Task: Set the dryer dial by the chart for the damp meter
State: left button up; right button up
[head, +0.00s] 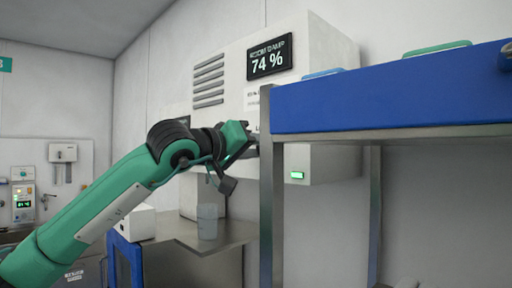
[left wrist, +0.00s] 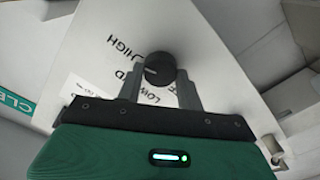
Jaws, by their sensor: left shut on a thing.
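The damp meter (head: 270,60) on the white dryer (head: 228,75) reads 74 % in the head view. A white printed chart (head: 252,101) sits below it, partly cut off by the blue shelf; its text is too small to read. In the left wrist view the dryer dial (left wrist: 159,68) is a round black knob with a pale mark. HIGH and LOW are printed around it, with another label partly hidden. My left gripper (left wrist: 159,82) is shut on the dial, one finger on each side. In the head view the left gripper (head: 248,142) reaches the dryer's lower front, and the dial is hidden.
A blue-fronted shelf (head: 390,98) on metal posts (head: 272,205) stands close to the right of my left arm. A clear cup (head: 207,222) stands on a metal ledge (head: 240,232) below the arm. A small green light (head: 297,175) glows on the white box.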

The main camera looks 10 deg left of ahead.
pick_arm(q)
jog(key=shift+m, duration=0.4)
jog(key=o, duration=1)
pick_arm(e)
jog(key=shift+a, duration=0.15)
pick_arm(q)
jog(key=b+v, duration=0.4)
jog(key=v, duration=0.9)
jog(key=shift+s+a, duration=0.15)
jog(key=shift+s, duration=0.15)
pick_arm(e)
jog(key=w, duration=0.1)
jog(key=w+f, duration=0.1)
jog(key=w, duration=0.3)
jog(key=shift+a+f, duration=0.25)
jog(key=shift+f, duration=0.1)
pick_arm(q)
jog(key=shift+f, duration=0.1)
pick_arm(e)
jog(key=shift+s, duration=0.1)
